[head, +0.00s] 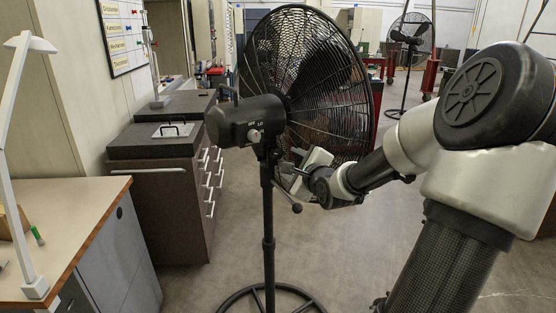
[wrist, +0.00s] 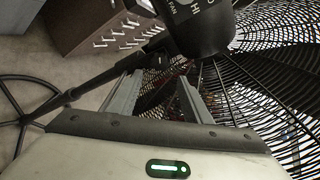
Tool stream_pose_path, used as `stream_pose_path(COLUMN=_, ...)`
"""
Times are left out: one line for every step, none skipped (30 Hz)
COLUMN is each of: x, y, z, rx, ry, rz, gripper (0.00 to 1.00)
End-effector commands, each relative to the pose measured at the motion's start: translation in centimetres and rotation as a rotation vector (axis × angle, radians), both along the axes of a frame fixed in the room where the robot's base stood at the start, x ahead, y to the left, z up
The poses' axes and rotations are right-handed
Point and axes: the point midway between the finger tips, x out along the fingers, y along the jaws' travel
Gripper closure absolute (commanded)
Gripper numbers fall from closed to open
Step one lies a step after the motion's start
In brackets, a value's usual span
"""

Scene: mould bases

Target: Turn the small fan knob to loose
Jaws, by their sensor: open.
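The black pedestal fan (head: 243,120) stands in the middle of the head view. A small light knob (head: 254,135) sits on its motor housing beside printed lettering. A dark lever with a round end (head: 297,208) sticks out from the stand below the housing. In the wrist view the housing (wrist: 197,28) shows lettering at the top, and the pole (wrist: 98,86) runs to the left. My gripper (head: 287,172) is open below the housing, right of the pole and close to the fan cage. Its two fingers (wrist: 160,78) show nothing clearly held between them. The light knob is not visible in the wrist view.
The fan cage (head: 335,90) stands close above my gripper. A ring base (head: 235,300) lies on the floor. A dark drawer cabinet (head: 165,200) and a wooden-topped desk (head: 75,215) with a white lamp (head: 12,150) stand to the left. Another fan (head: 408,50) stands behind.

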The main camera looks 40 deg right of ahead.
Motion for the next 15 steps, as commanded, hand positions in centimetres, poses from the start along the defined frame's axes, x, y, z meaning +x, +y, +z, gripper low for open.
stream_pose_path(x=1.2, y=-0.2, z=-0.5, rx=0.001, ry=-0.004, rz=0.004, gripper=0.55)
stream_pose_path(x=1.9, y=-0.4, z=-0.7, rx=0.001, ry=-0.003, rz=0.004, gripper=0.55)
stream_pose_path(x=2.7, y=-0.6, z=-0.9, rx=0.0, ry=-0.002, rz=0.004, gripper=0.55)
stream_pose_path(x=3.3, y=-0.8, z=-1.0, rx=0.0, ry=-0.002, rz=0.004, gripper=0.55)
stream_pose_path(x=3.9, y=-1.0, z=-1.1, rx=0.001, ry=-0.003, rz=0.004, gripper=0.55)
stream_pose_path(x=4.7, y=-1.3, z=-1.3, rx=0.001, ry=-0.003, rz=0.003, gripper=0.55)
stream_pose_path(x=5.3, y=-1.4, z=-1.5, rx=0.001, ry=-0.001, rz=0.004, gripper=0.55)
stream_pose_path(x=5.9, y=-1.6, z=-1.5, rx=0.0, ry=-0.002, rz=0.004, gripper=0.55)
stream_pose_path(x=6.6, y=-1.9, z=-1.7, rx=0.0, ry=-0.002, rz=0.003, gripper=0.55)
stream_pose_path(x=7.1, y=-2.1, z=-1.8, rx=0.001, ry=-0.003, rz=0.003, gripper=0.55)
stream_pose_path(x=7.5, y=-2.2, z=-2.0, rx=0.001, ry=-0.001, rz=0.003, gripper=0.55)
stream_pose_path(x=8.1, y=-2.4, z=-2.1, rx=0.0, ry=-0.001, rz=0.002, gripper=0.55)
stream_pose_path(x=8.5, y=-2.5, z=-2.1, rx=-0.001, ry=-0.002, rz=0.003, gripper=0.55)
stream_pose_path(x=8.8, y=-2.7, z=-2.2, rx=0.0, ry=-0.001, rz=0.002, gripper=0.55)
stream_pose_path(x=9.2, y=-2.9, z=-2.3, rx=-0.001, ry=-0.002, rz=0.001, gripper=0.55)
